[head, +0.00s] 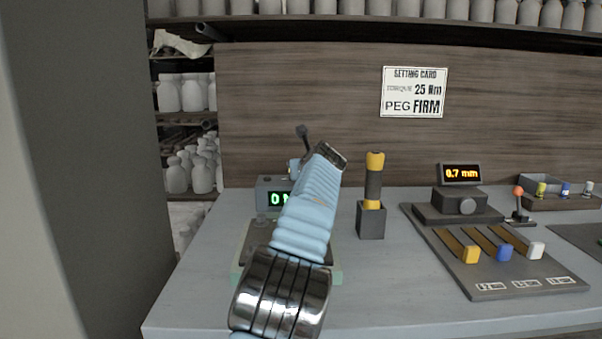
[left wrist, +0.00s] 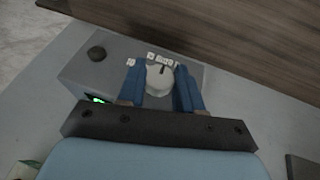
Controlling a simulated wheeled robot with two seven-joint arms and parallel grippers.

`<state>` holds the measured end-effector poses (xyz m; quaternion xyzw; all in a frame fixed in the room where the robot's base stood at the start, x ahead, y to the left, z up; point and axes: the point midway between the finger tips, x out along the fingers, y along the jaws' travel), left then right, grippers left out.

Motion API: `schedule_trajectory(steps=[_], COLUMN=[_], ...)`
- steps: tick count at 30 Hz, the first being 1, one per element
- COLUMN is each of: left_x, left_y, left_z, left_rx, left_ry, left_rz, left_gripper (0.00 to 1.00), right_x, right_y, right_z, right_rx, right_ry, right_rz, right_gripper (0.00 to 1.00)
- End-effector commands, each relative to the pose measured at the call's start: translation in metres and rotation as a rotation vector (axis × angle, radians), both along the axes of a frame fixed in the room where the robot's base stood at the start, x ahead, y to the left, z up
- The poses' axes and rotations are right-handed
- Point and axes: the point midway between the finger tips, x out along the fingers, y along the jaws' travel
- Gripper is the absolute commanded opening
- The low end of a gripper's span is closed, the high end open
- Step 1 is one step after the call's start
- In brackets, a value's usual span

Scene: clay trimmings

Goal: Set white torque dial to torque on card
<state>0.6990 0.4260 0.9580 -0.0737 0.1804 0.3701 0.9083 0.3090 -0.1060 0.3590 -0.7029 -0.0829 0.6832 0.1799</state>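The white torque dial (left wrist: 160,79) shows in the left wrist view on top of a grey box (left wrist: 110,72), with small white number labels behind it. My left gripper (left wrist: 161,84) has one blue finger on each side of the dial, with no clear gap, and looks shut on it. In the head view my left gripper (head: 308,170) and arm hide the dial and most of the box. The green display (head: 279,198) is partly covered; only its first digits show. The setting card (head: 413,92) reads torque 25 Nm, peg FIRM. My right gripper is not in view.
A black knob (left wrist: 97,54) sits on the box's far corner. To the right stand a yellow-and-black tool in a dark holder (head: 371,221), a gauge reading 0.7 mm (head: 460,174) and a dark tray with coloured sliders (head: 484,282). A wooden panel (head: 300,90) rises behind.

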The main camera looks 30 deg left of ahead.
Motion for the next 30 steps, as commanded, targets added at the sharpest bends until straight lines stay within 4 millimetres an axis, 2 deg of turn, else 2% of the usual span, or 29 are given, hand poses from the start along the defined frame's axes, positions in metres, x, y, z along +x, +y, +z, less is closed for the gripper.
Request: schedule_trajectory(steps=[1,5,6,17,30], left_x=[0.0000,-0.0001,0.0000,-0.0016,-0.0053], left_y=[-0.0001,-0.0002,-0.0002,0.0021,0.0096], left_z=[0.0000,0.0001,0.0002,0.0004,0.0007], left_rx=[0.000,0.000,0.000,-0.004,-0.003], left_ry=[0.000,0.000,0.000,-0.001,-0.003], left_rz=[0.000,0.000,0.000,-0.061,-0.344], left_gripper=[0.26,0.06,0.05,0.05,0.05], right_x=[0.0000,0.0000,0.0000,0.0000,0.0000], right_y=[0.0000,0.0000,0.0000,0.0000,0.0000], right_z=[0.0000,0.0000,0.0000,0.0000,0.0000], right_rx=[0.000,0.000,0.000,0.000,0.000], right_ry=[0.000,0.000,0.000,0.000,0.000], right_rz=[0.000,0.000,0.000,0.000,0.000], right_gripper=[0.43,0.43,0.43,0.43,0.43])
